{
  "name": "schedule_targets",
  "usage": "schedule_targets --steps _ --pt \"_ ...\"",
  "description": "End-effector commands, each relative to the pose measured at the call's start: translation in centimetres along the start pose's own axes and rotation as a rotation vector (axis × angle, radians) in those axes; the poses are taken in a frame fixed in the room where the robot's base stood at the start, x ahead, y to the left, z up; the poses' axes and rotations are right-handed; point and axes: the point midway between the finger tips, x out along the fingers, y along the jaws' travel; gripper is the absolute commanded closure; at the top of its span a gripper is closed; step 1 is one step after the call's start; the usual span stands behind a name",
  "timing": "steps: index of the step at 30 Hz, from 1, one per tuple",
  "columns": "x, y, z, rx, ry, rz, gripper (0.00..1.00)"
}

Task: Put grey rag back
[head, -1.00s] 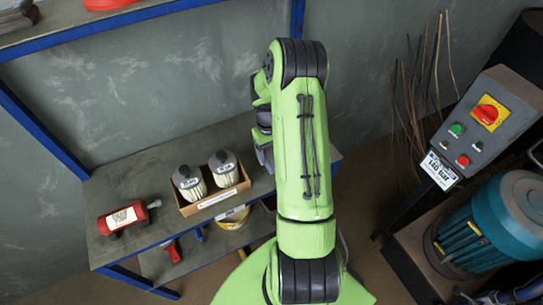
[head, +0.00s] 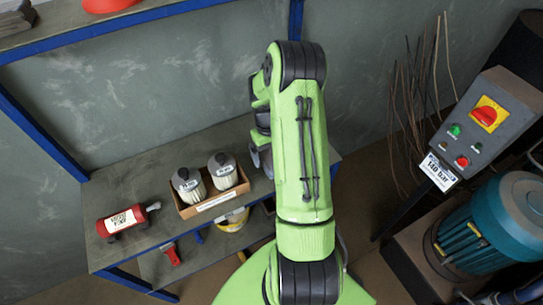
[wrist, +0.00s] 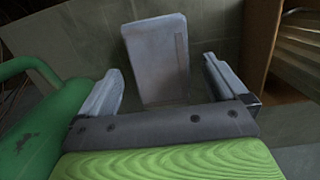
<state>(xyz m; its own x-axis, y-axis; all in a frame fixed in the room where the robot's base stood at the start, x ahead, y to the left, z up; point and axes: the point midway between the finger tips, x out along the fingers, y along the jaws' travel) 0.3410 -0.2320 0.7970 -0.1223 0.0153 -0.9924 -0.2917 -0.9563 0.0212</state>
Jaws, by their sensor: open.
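My gripper (wrist: 166,88) is open, with one finger on each side of that piece. I cannot tell whether either finger touches it. In the head view my gripper (head: 262,158) is mostly hidden behind my green arm, over the right part of the workbench (head: 150,228). The grey piece is hidden there.
A cardboard box (head: 213,200) with two white filters stands left of my arm; its brown side (wrist: 261,45) shows in the wrist view. A red tool (head: 126,219) lies farther left. A green curved thing (wrist: 45,125) is close at left. A control box (head: 468,140) stands right.

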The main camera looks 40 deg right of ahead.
Motion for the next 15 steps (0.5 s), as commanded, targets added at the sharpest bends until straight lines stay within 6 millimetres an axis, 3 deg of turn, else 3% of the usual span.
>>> schedule_targets --steps 1,6,9,15 --pt "-1.7 0.0 -0.1 0.0 0.005 0.003 0.01" --pt "-6.5 0.0 -0.1 -0.001 0.005 0.002 0.01" --pt "-8.6 0.0 0.0 -0.001 0.004 0.001 0.01" --pt "-10.8 -0.2 0.1 -0.005 0.006 0.004 0.01"
